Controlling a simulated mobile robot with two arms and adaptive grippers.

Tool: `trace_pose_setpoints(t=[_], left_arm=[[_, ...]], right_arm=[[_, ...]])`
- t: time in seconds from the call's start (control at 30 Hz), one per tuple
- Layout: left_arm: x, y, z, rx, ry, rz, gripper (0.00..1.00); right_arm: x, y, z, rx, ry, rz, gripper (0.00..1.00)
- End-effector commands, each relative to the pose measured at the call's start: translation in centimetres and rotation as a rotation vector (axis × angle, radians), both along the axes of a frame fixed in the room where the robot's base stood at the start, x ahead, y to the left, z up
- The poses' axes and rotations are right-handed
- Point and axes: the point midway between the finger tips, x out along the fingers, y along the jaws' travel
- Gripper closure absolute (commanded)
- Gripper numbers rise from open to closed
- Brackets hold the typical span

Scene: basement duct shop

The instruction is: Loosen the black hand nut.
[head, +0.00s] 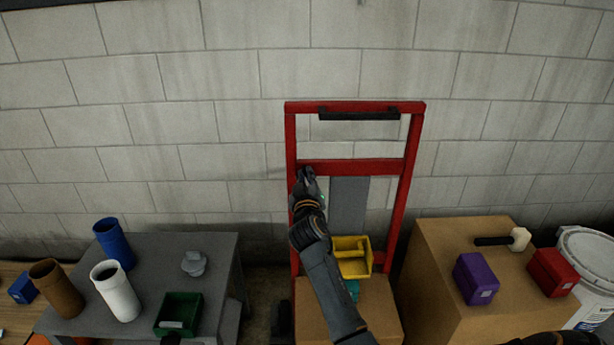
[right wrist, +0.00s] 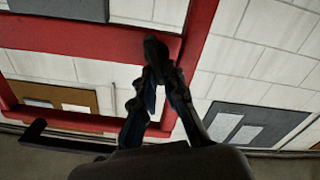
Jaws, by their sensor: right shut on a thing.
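The black hand nut (right wrist: 155,48) shows in the right wrist view as a dark knob against the red frame, where a crossbar meets an upright. My right gripper (right wrist: 157,78) is shut on it, with the fingertips close on both sides. In the head view my right gripper (head: 305,176) is at the left upright of the red hand truck (head: 353,107), at the height of its middle crossbar. The gripper hides the nut there. My left gripper is not clearly in either view.
A yellow bin (head: 366,266) and a cardboard box (head: 376,310) sit low on the truck. A grey table (head: 180,255) at left holds pipes and a green bin (head: 180,313). A large brown box (head: 465,240) at right carries a mallet (head: 520,239) and small boxes. A block wall stands behind.

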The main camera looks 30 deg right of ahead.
Motion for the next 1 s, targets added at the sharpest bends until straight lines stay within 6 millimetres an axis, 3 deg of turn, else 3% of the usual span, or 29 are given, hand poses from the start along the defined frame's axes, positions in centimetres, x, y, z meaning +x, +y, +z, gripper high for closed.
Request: trace_pose_setpoints(t=[1.0], left_arm=[[-0.2,0.1,2.1,0.001,0.004,0.002,0.60]], right_arm=[[0.4,0.6,-0.9,-0.792,0.484,-0.001,1.00]])
